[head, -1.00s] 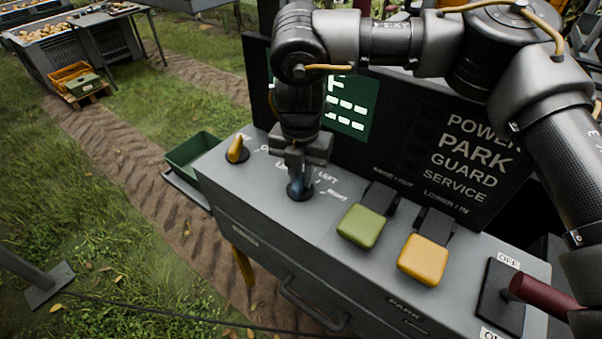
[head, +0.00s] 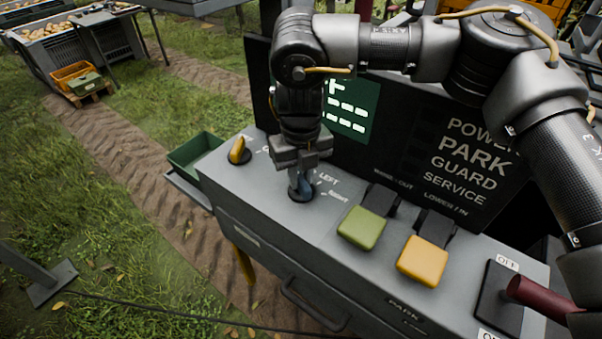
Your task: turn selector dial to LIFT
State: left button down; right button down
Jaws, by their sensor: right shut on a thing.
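The selector dial (head: 303,190) is a blue-grey knob on a dark round base on top of the grey control console (head: 262,205). My right gripper (head: 299,174) points down over it, its fingers closed around the knob. Printed labels stand around the dial; "LEFT" and "RIGHT" can be partly read on its right, and others are hidden behind the gripper. I cannot tell which label the dial points to. My left gripper is not in view.
A yellow knob (head: 237,151) stands left of the dial. A green paddle (head: 362,228) and a yellow paddle (head: 423,261) are to the right, then a dark red lever (head: 541,298). A black panel (head: 465,158) with a lit green screen (head: 347,108) rises behind.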

aim_at(301, 177)
jog(key=shift+r, duration=0.1)
dwell(0.5)
jog(key=c, duration=1.3)
grip_release()
notch_tip(301, 177, up, 11)
jog(key=shift+f+b, duration=0.15)
jog(key=shift+b, duration=0.4)
